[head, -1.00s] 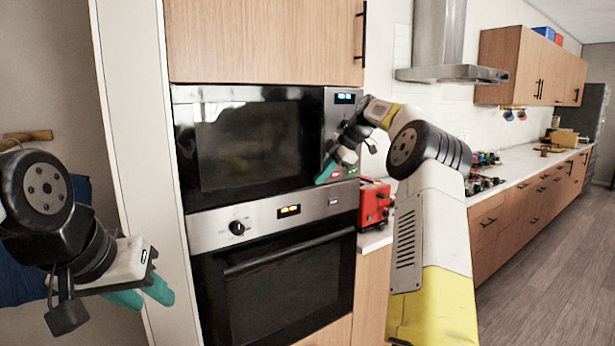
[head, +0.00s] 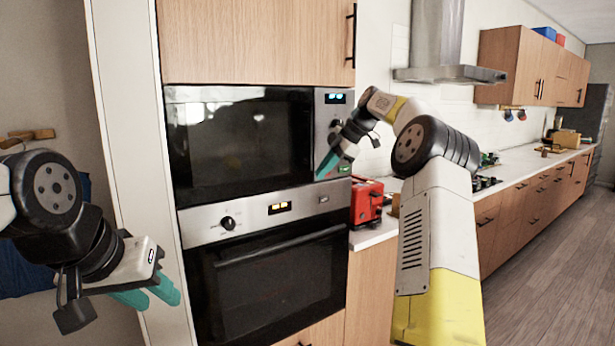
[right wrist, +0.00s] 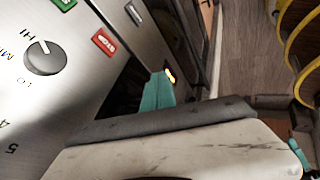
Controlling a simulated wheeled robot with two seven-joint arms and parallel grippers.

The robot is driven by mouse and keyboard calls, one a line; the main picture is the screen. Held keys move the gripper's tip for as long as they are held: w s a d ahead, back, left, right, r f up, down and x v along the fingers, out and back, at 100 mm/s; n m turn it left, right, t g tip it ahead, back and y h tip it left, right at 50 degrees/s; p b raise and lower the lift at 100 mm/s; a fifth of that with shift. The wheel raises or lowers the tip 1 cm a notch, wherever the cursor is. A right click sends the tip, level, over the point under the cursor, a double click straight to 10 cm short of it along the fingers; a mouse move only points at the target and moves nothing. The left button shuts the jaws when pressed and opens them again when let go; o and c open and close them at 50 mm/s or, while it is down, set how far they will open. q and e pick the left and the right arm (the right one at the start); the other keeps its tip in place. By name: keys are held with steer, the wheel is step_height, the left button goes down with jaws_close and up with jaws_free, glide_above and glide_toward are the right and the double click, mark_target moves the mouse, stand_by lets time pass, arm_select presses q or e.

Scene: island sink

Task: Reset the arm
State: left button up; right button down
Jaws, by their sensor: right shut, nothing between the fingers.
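My right gripper (head: 328,164) is shut and empty, in front of the lower control panel of the microwave (head: 240,145). In the right wrist view its teal fingers (right wrist: 158,92) are together, near the panel. I cannot tell whether they touch it. That view also shows a red stop button (right wrist: 104,41), part of a green button (right wrist: 63,3) and a knob (right wrist: 43,58). In the head view a green button (head: 343,168) shows right of the fingers. My left gripper (head: 150,293) is at lower left, its two teal fingertips apart, with nothing between them.
An oven (head: 270,280) is built in below the microwave. A red toaster (head: 366,201) stands on the counter close to my right arm. A stove (head: 484,183) and a long counter extend right. The wooden floor (head: 545,270) at right is clear.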

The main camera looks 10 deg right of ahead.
steer(key=d+v, duration=0.1)
steer(key=v, duration=0.6)
steer(key=s+a+r+m+h, duration=0.3)
steer(key=s+a+m, duration=0.4)
steer(key=s+a, duration=0.6)
steer(key=s+f+m+t, duration=0.1)
steer(key=s+f+m, duration=0.5)
steer(key=s, duration=0.7)
steer(key=s+f+m+t, duration=0.1)
steer(key=s+f+m, duration=0.5)
steer(key=s+f, duration=0.4)
steer(key=s, duration=0.3)
steer(key=shift+s+d+m+h, duration=0.3)
steer(key=shift+s+h, duration=0.05)
steer(key=shift+h, duration=0.05)
